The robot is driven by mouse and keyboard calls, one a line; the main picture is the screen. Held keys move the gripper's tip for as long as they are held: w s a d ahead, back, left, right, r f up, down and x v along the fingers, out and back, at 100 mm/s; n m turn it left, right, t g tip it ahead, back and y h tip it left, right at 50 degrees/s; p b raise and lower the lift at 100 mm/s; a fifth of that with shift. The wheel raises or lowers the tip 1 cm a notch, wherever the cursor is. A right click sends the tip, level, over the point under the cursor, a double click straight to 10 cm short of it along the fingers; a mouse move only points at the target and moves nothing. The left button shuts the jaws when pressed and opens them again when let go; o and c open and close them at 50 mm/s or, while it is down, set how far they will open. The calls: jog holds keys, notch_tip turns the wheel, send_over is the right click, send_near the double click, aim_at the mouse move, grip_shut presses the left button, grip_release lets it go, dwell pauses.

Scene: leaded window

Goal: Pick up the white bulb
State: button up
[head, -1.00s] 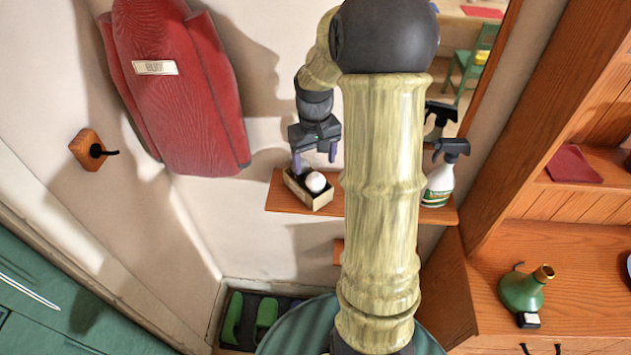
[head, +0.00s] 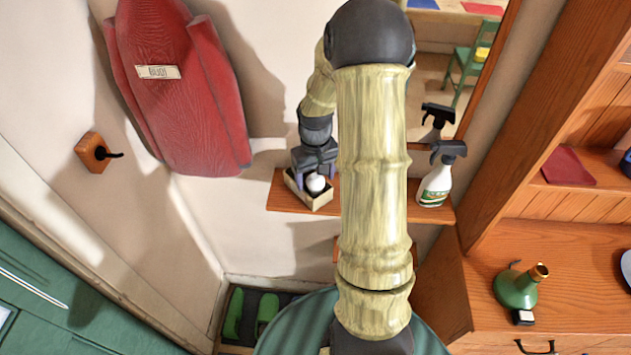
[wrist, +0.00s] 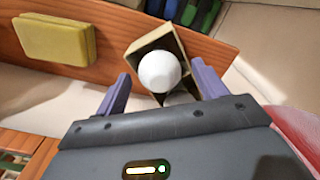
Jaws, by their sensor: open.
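The white bulb (head: 316,183) sits in a small open cream box (head: 322,201) on a wooden wall shelf (head: 279,192). In the wrist view the round white bulb (wrist: 159,71) shows in the box (wrist: 176,48), between and a little beyond the two purple fingers. My gripper (head: 314,176) points down at the box from above. In the wrist view my gripper (wrist: 163,84) is open, with a finger on each side of the bulb and visible gaps. The bulb's lower part is hidden in the box.
A spray bottle (head: 436,178) stands toward the shelf's right end. In the wrist view a yellow sponge-like block (wrist: 54,39) lies on the shelf (wrist: 112,52). My arm hides the shelf's middle.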

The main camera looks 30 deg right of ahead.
dwell(0.5)
jog(key=c, duration=0.8)
jog(key=shift+r, duration=0.1)
notch_tip(320, 180, up, 10)
jog(key=shift+f+b, duration=0.1)
jog(key=shift+b, duration=1.05)
